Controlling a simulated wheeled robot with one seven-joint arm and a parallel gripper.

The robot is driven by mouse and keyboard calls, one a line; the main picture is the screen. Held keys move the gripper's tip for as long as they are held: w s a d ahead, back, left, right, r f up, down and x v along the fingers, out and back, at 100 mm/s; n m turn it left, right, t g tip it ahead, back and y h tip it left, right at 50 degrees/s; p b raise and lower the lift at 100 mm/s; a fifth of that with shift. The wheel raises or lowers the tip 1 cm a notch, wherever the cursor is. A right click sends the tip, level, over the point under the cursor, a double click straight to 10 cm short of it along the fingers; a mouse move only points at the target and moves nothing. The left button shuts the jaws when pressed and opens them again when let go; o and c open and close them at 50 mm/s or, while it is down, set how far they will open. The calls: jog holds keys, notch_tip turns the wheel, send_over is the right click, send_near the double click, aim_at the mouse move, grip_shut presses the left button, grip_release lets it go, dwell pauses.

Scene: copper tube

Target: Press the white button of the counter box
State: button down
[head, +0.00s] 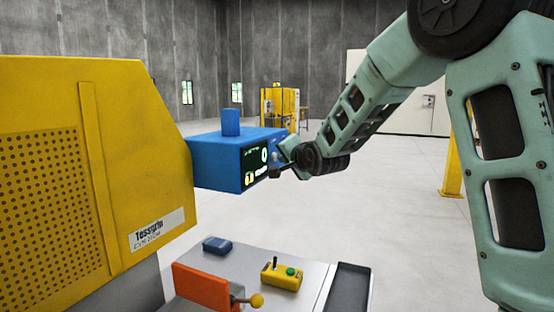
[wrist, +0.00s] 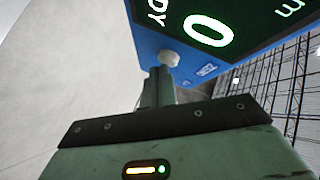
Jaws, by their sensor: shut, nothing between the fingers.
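The blue counter box (head: 213,162) is mounted beside the yellow machine in the head view, with a dark display (head: 252,172) on its face. In the wrist view, the display (wrist: 255,18) reads a large 0. The white button (wrist: 169,59) sticks out from the blue face beside the display. My gripper (wrist: 158,78) is shut and empty, with its tips close to the button; I cannot tell whether they touch it. In the head view my gripper (head: 273,173) is in front of the box's face, and I cannot clearly make out the button there.
The yellow machine (head: 95,150) fills the left. The floor behind is open.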

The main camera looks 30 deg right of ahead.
jog(key=shift+s+d, duration=0.35)
jog(key=shift+s, duration=0.2)
jog(key=s+d, duration=0.1)
jog(key=s, duration=0.1)
jog(key=s+d+b, duration=0.1)
jog(key=s+d, duration=0.1)
jog(key=shift+d, duration=0.1)
dwell(0.7)
jog(key=s+a+f+n+g+y+b, duration=0.1)
jog(key=s+a+f+n+g, duration=0.15)
jog(key=s+a+f, duration=0.35)
jog(key=s+a+f+n+g+y+b, duration=0.15)
jog(key=a+f+n, duration=0.25)
jog(key=a, duration=0.4)
jog(key=s+a+f+n+g+y, duration=0.1)
jog(key=s+a+f+n+g, duration=0.25)
jog(key=a, duration=0.35)
jog(key=s+a+f+n+g, duration=0.2)
jog(key=s+f+n, duration=0.1)
jog(key=s, duration=0.5)
jog(key=s+a+f+n+g+h+b, duration=0.1)
jog(key=s+a+f+n+g, duration=0.2)
jog(key=s, duration=0.6)
jog(key=s+a+f+n+g+b, duration=0.1)
jog(key=s+a+f+n+g, duration=0.2)
jog(key=s, duration=0.6)
jog(key=shift+f+n, duration=0.45)
jog(key=shift+n, duration=0.35)
